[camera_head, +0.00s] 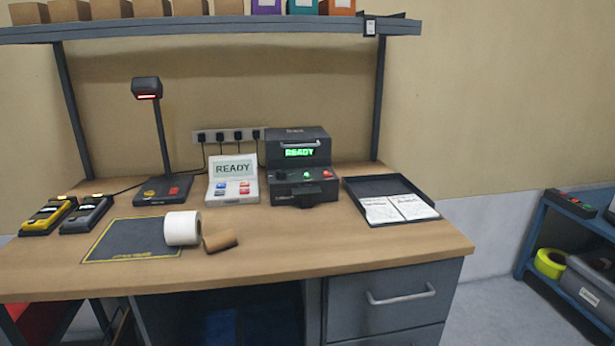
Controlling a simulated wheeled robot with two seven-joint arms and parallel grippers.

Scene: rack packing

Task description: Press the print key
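A dark label printer (299,170) stands at the back of the wooden bench, with a lit green "READY" display (300,152). Its front has a green button (306,174) and a red button (327,174). Left of it is a white console (233,180) with its own "READY" screen (234,168) and several blue and red keys (244,184). The key lettering is too small to read, so I cannot tell which one is the print key. Neither of my grippers is in view.
A white roll (181,228) and a brown core (220,240) lie near the dark mat (108,248). A scanner stand (162,190) and two handheld devices (88,214) are at left. A black tray (362,188) with papers sits at right. The bench's front right (340,246) is clear.

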